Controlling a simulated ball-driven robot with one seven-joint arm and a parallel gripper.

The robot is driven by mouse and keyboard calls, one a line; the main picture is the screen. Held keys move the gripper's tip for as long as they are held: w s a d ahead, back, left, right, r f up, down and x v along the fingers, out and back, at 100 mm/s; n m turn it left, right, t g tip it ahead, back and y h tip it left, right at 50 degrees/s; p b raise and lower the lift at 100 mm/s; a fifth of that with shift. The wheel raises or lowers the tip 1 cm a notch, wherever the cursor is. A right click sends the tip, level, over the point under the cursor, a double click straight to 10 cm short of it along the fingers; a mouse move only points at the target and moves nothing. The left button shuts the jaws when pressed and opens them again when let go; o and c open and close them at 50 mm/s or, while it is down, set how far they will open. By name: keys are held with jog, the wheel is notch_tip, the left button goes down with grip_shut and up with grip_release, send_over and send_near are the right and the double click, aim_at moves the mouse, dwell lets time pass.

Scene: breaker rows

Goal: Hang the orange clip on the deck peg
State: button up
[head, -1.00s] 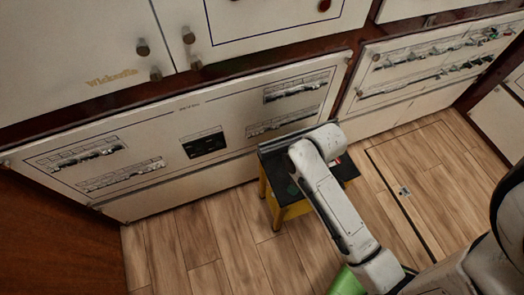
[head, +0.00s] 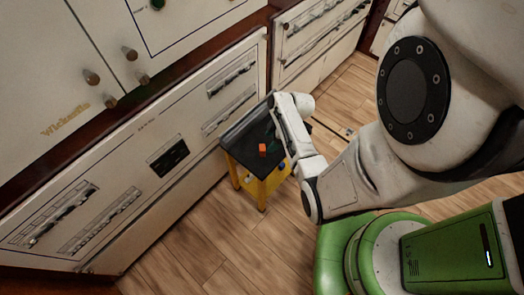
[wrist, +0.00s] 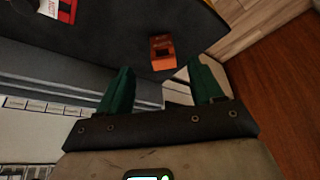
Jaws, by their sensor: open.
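The orange clip (head: 263,149) lies on the dark top of a small yellow-legged stool (head: 231,152). In the wrist view the orange clip (wrist: 162,52) sits just beyond the gap between my fingertips, apart from both. My gripper (wrist: 162,75) has two green fingers spread wide, with nothing between them. In the head view my arm reaches over the right side of the stool top and its end is hard to make out. I cannot make out the deck peg in either view.
A red and white item (wrist: 58,10) lies on the dark top in the wrist view. A white breaker panel (head: 150,165) stands close behind the stool. A small blue thing (head: 281,165) shows near the stool's edge. Wooden floor (head: 215,245) is clear in front.

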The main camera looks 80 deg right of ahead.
aim_at(264, 147)
jog(key=shift+w+a+b+x, duration=0.1)
jog(key=shift+b+x, duration=0.1)
jog(key=shift+x, duration=1.75)
jog(key=shift+w+a+b+x, duration=0.1)
jog(key=shift+b+x, duration=0.05)
jog(key=shift+x, duration=1.75)
jog(key=shift+r, duration=0.1)
jog(key=shift+c, duration=0.4)
jog(key=c, duration=1)
jog(key=shift+c, duration=0.2)
jog(key=shift+r, duration=0.1)
